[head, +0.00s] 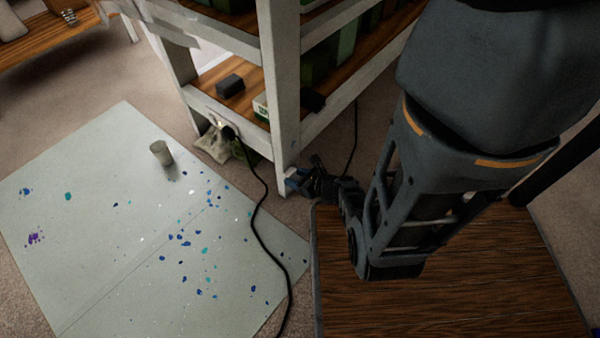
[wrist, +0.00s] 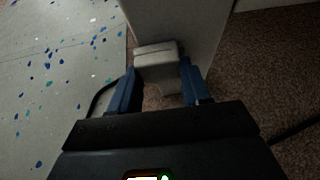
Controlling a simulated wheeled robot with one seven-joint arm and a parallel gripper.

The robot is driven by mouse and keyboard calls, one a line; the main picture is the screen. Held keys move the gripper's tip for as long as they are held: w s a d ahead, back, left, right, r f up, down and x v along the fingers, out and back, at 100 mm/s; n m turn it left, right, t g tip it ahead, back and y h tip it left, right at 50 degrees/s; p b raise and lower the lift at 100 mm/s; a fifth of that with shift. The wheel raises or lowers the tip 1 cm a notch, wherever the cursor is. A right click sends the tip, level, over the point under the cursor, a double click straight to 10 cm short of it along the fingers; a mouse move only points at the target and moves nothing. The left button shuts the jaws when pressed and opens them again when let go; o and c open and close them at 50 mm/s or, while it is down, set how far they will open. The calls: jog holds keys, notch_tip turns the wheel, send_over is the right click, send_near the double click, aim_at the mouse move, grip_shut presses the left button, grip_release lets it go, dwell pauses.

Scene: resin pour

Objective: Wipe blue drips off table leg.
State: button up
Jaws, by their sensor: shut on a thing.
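The white table leg (head: 285,95) stands at the centre of the head view, and its lower part (wrist: 182,22) fills the top middle of the wrist view. My gripper (head: 300,181) is low beside the foot of this leg. In the wrist view its blue fingers (wrist: 160,74) are shut on a pale grey, soft-edged pad (wrist: 157,56). The pad is at the leg's near face and seems to touch it, but contact is not certain. I see no clear blue drips on the leg; the pad and fingers hide part of it.
A pale floor sheet (head: 110,230) spattered with blue, teal and purple spots lies left, with a grey cup (head: 161,152) on it. A black cable (head: 262,215) crosses its right side. A crumpled cloth (head: 213,144) lies under the shelf. A wood-topped surface (head: 440,295) is at right.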

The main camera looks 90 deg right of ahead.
jog(key=shift+w+a+r, duration=0.1)
jog(key=shift+w, duration=0.15)
jog(key=s+a, duration=0.4)
jog(key=shift+s, duration=0.4)
dwell(0.4)
jog(key=shift+s+a, duration=0.95)
jog(key=shift+s, duration=0.2)
